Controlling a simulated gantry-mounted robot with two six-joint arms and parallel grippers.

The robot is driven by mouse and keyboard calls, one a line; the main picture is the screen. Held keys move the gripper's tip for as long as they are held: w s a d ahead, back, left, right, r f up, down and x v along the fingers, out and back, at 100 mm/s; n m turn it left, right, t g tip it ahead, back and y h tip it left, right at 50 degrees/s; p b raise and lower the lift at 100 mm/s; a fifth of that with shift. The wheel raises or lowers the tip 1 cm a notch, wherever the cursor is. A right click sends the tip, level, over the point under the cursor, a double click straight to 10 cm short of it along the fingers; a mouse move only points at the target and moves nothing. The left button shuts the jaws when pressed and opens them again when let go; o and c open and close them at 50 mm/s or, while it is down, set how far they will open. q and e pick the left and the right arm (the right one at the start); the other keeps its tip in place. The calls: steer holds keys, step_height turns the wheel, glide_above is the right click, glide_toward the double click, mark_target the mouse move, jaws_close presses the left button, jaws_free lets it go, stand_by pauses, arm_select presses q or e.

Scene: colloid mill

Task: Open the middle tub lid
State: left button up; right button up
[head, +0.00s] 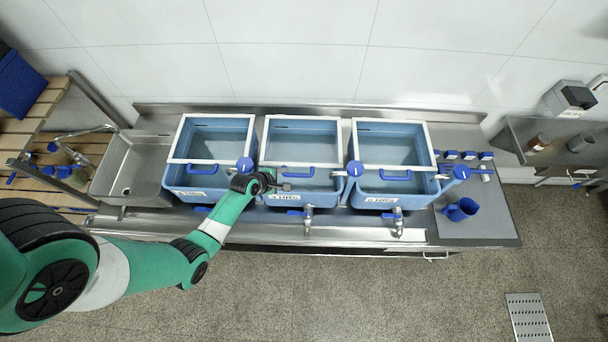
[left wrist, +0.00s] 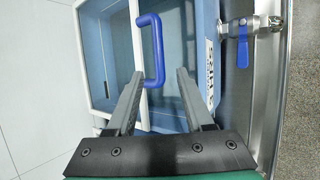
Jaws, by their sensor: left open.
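The middle tub (head: 330,190) is a light blue box between two like tubs. Its clear, white-framed lid (head: 302,118) lies flat on top. The lid's blue bar handle (head: 300,173) is near the front, and it also shows in the left wrist view (left wrist: 158,45). My left gripper (head: 284,186) is over the front left of this tub, at the handle's left end. In the left wrist view its two fingers (left wrist: 160,74) are apart, with the handle's near end between their tips. I cannot tell whether they touch it. My right gripper is out of view.
The left tub (head: 185,185) and right tub (head: 370,193) flank it closely, their lids flat. Blue round knobs (head: 244,164) stand between tubs. Taps (head: 307,219) project in front. A sink (head: 135,165) is at left; a blue jug (head: 460,209) stands at right.

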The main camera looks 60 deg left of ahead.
mark_target(293, 175)
arm_select(q)
steer(key=b+x, duration=0.3)
steer(key=x, duration=0.2)
steer(key=shift+a+f, duration=0.1)
steer(key=shift+f, duration=0.05)
steer(key=shift+w+a+f, duration=0.1)
steer(key=shift+w, duration=0.05)
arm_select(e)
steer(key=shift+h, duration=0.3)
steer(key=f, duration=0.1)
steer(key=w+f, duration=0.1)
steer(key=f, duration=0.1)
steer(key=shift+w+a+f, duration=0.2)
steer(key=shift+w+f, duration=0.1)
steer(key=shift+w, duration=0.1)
arm_select(q)
jaws_close()
